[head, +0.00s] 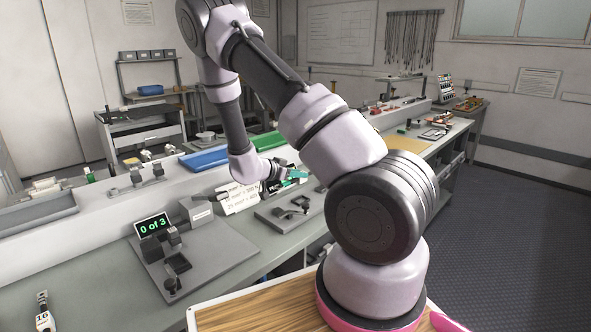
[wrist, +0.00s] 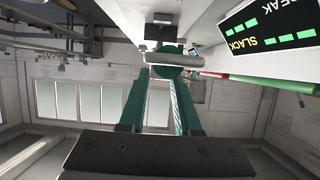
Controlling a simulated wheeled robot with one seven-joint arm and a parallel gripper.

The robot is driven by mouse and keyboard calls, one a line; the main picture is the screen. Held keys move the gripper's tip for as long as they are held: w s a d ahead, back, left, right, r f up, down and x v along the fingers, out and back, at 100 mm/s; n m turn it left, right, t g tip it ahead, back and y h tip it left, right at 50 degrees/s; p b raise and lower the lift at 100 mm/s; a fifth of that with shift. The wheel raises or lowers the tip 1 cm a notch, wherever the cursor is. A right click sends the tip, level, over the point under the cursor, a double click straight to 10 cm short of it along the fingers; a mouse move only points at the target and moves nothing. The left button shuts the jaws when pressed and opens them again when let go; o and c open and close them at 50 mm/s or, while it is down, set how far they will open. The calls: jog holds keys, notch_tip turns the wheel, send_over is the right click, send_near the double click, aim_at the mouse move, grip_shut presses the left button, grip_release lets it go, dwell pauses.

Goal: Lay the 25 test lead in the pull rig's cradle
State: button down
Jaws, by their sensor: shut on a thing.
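My gripper (head: 292,175) is over the bench in the head view, its teal fingers pointing right. In the wrist view my gripper (wrist: 166,80) is shut on a pale grey bar-like piece (wrist: 176,58), which lies across the fingertips. I take it for the 25 test lead; no number is readable on it, and its ends are unclear. A white housing with a black display (wrist: 270,35) reading PEAK and SLACK is close on the right in the wrist view. The cradle cannot be made out. In the head view a fixture on a grey baseplate (head: 268,218) stands below my gripper.
Another lead labelled 16 (head: 43,312) lies at the bench's left front. A grey station with a "0 of 3" display (head: 152,226) stands left of a white sign (head: 238,199). Blue (head: 205,158) and green (head: 255,142) trays sit behind. A wooden board (head: 265,308) is in front.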

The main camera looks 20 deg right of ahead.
jog(key=shift+a, duration=0.1)
dwell(0.3)
jog(key=shift+f, duration=2.8)
jog(key=shift+f, duration=1.25)
dwell(0.3)
jog(key=c, duration=0.5)
grip_release()
jog(key=shift+r, duration=0.1)
notch_tip(320, 180, up, 10)
jog(key=shift+f, duration=0.1)
